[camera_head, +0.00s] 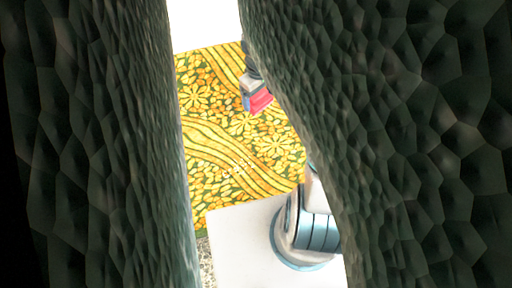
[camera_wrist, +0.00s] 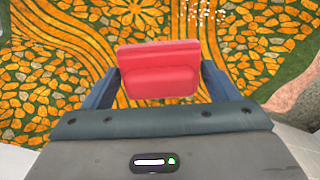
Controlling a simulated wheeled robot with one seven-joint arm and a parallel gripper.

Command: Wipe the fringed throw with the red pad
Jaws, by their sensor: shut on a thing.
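The fringed throw (camera_head: 215,135) lies spread out, patterned in yellow and orange flowers and wavy bands on dark green. It also fills the background of the wrist view (camera_wrist: 50,85). The red pad (camera_wrist: 158,70) sits between the two blue fingers of my gripper (camera_wrist: 158,88), which is shut on it. In the head view the red pad (camera_head: 261,100) shows below my gripper (camera_head: 250,99), over the throw's upper right part. I cannot tell whether the pad touches the throw. Small white specks (camera_wrist: 205,14) show on the throw at the top of the wrist view. No fringe is clearly visible.
Dark, rough, rock-like walls (camera_head: 100,140) stand close on the left and right (camera_head: 400,120), leaving a narrow gap. The right wall hides most of my arm. A pinkish-brown rough surface (camera_wrist: 295,97) shows at the wrist view's right edge. A speckled floor patch (camera_head: 206,262) shows at lower left.

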